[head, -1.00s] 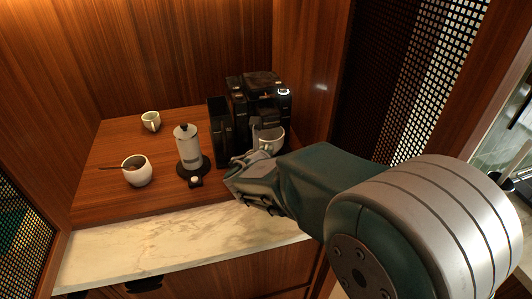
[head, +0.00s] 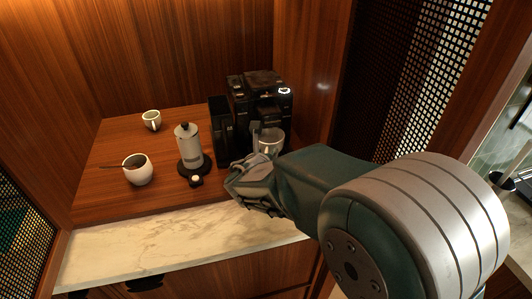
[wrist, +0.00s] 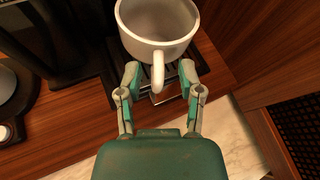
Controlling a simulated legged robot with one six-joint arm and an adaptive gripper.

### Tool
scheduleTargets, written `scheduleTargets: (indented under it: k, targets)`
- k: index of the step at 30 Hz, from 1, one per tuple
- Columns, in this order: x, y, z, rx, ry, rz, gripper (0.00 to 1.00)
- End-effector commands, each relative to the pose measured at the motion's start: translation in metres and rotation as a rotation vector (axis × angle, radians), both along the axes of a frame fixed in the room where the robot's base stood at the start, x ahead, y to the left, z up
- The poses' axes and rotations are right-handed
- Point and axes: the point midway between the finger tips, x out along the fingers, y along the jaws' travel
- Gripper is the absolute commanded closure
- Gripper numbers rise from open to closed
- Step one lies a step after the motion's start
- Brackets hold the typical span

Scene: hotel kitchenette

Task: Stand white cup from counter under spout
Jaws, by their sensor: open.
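The white cup (head: 271,143) stands upright at the front of the black coffee machine (head: 258,95), below its spout, which partly hides it. In the wrist view the cup (wrist: 158,22) is over the slatted drip tray (wrist: 165,78), its handle pointing toward me. My gripper (wrist: 159,82) is open, its two fingertips to either side of the handle's end, with a gap on each side. In the head view my gripper (head: 247,175) is in front of the machine, low over the counter's front.
A white and black grinder or pot (head: 189,147) on a round black base stands left of the machine. A white bowl (head: 138,170) with a spoon and a small white cup (head: 152,120) stand farther left on the wooden counter (head: 110,145). A wood panel closes the right side.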

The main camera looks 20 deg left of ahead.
Motion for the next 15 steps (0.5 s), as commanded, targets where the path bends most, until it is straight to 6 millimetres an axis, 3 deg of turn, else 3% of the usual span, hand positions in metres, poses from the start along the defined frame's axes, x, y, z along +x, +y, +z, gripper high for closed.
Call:
scheduleTargets:
  k: [15]
  targets:
    - [-0.091, -0.005, 0.038, 0.001, -0.002, 0.003, 0.52]
